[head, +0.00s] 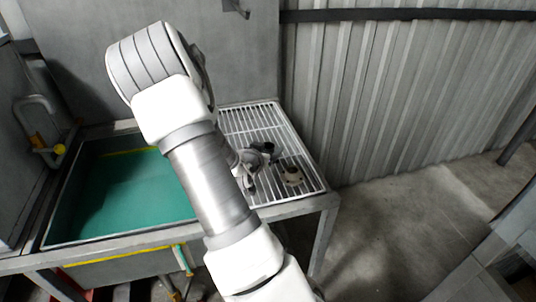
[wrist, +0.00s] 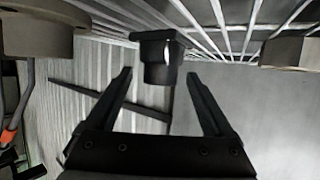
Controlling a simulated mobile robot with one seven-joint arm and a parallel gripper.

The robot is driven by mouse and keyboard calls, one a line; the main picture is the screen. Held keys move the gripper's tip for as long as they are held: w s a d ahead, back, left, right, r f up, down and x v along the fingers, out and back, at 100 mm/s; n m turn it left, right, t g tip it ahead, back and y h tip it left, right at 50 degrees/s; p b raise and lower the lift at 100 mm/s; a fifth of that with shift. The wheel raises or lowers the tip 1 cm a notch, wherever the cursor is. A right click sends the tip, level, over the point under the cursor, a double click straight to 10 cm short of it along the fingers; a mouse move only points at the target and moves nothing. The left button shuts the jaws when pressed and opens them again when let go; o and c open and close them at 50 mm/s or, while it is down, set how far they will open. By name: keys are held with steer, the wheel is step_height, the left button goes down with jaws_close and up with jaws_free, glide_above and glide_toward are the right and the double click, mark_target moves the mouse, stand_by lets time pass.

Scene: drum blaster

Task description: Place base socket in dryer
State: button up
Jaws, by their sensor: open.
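A dark piece with a square flange and a narrower round body (wrist: 160,62), which looks like the base socket, is against the wire rack in the wrist view. My gripper (wrist: 158,76) is open, with one finger on each side of the piece's narrow end. I see no finger closed on it; whether they touch is unclear. In the head view, my gripper (head: 256,162) is low over the white wire rack (head: 240,120), partly hidden by my arm. I cannot tell which thing is the dryer; the rack is the only drying surface in view.
A brownish round part (head: 292,174) lies on the rack, right of my gripper. A teal-bottomed sink (head: 130,195) is left of the rack, with a tap (head: 40,125) at far left. A corrugated wall (head: 390,100) stands behind. Floor at right is open.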

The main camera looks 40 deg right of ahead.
jaws_close()
stand_by(0.3)
steer(key=shift+r, duration=0.15)
stand_by(0.3)
